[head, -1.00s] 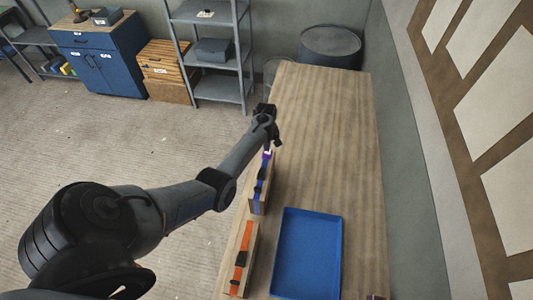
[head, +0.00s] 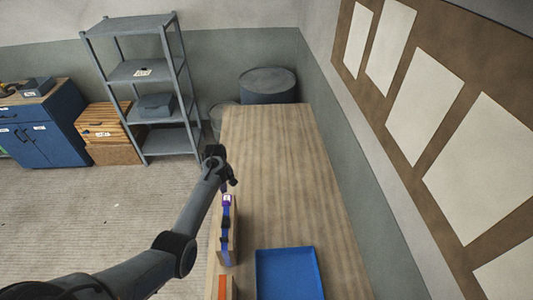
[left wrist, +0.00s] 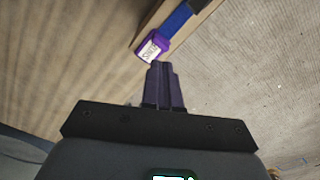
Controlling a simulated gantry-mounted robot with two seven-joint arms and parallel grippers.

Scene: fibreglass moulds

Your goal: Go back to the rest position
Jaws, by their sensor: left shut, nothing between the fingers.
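My left gripper (head: 226,184) is at the left edge of the wooden table, above the far end of a wooden holder (head: 233,240). Its two fingers (left wrist: 162,84) are together and empty in the left wrist view. A purple-ended tool with a white label (head: 227,199) lies in the holder, just beyond the fingertips; its purple end also shows in the left wrist view (left wrist: 150,47), with a blue strip (left wrist: 178,19) behind it. The fingers look apart from it, though the exact gap is hard to tell. My right gripper is not in view.
A blue tray (head: 288,275) lies on the table (head: 275,150) near the front. An orange item (head: 222,287) sits in another holder at the left edge. The table's far half is clear. A grey shelf (head: 145,75), blue cabinet and dark drum (head: 268,84) stand behind.

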